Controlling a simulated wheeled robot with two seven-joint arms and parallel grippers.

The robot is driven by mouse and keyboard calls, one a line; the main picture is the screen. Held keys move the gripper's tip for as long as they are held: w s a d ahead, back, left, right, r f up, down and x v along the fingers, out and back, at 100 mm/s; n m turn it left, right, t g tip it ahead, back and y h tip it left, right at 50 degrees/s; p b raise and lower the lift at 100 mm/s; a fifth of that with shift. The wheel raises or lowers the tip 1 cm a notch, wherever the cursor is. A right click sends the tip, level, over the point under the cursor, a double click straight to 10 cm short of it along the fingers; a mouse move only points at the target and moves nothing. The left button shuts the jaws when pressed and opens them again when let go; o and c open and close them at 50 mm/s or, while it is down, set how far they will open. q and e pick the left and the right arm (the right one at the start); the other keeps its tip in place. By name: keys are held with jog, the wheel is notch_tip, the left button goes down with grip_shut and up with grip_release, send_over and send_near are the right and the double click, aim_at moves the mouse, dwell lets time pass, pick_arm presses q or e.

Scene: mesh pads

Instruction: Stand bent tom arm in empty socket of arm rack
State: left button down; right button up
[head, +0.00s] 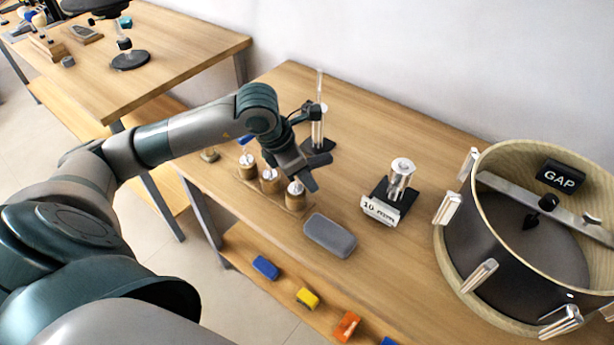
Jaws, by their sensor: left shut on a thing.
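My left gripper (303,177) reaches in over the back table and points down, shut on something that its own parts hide. Behind it is an upright chrome tube (318,131) with a thin rod above and a dark base. A black joint shows beside the rod; I cannot tell whether this is the bent tom arm. Several short wooden cylinders with silvery tops, one of them here (247,166), stand in a row by the gripper. I cannot tell which thing is the arm rack, and no empty socket is clearly visible. My right gripper is not in view.
A grey case (330,235) lies at the table's front edge. A labelled dark stand (381,211) holds a metal cylinder. A large drum shell (455,262) with a "GAP" tag fills the right. Coloured blocks lie on the lower shelf (285,268). Another table (175,60) stands at the left.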

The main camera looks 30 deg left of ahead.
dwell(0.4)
pick_arm(q)
jog(key=c, duration=1.5)
grip_release()
jog(key=shift+c, duration=0.2)
jog(key=shift+s+a+r, duration=0.15)
jog(key=shift+r, duration=0.4)
jog(key=b+v, duration=0.2)
jog(key=v, duration=1.4)
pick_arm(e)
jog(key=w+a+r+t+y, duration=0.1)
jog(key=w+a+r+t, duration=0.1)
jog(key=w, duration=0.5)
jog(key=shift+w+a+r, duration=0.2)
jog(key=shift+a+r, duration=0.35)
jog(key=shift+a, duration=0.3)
pick_arm(q)
jog(key=shift+r, duration=0.15)
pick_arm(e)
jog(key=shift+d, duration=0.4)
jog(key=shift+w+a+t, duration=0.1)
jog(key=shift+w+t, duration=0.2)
